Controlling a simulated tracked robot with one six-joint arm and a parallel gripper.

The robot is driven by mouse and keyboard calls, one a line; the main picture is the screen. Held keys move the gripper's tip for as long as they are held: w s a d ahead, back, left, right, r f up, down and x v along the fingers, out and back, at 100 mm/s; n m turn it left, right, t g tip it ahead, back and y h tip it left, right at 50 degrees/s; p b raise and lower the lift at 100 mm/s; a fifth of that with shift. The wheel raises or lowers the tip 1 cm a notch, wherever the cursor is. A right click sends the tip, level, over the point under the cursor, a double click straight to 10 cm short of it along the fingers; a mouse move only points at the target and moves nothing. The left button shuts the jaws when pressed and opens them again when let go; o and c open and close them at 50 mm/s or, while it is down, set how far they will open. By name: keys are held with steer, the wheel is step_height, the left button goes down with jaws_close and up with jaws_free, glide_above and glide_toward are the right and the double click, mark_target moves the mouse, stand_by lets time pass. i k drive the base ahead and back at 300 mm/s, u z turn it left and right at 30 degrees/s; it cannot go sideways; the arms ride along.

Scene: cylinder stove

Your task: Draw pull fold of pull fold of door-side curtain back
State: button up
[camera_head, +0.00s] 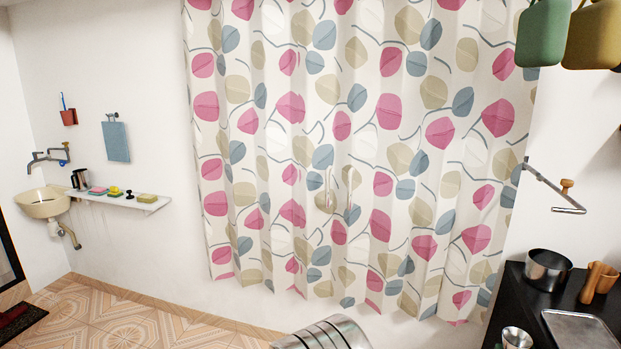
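A white curtain (275,165) with pink, grey-blue and beige leaf shapes hangs across the middle of the wall. It is spread wide in vertical folds. Near its centre are two small narrow beige shapes side by side that look like the pull folds, a left one (328,190) and a right one (351,190). The left one is nearer the dark door-like edge (9,255) at the far left. The curtain halves appear to meet between them, and what lies behind is hidden. My gripper is not in view.
A sink (43,202) and a narrow shelf (150,203) with small items are on the left wall. At right, a black counter (523,300) holds a pot (547,268) and a tray (580,330). A banded metallic rounded object (325,335) rises at bottom centre. Tiled floor shows at lower left.

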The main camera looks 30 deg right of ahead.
mark_target(321, 23)
steer(key=z, duration=0.2)
steer(key=i, duration=1.75)
steer(key=z, duration=0.25)
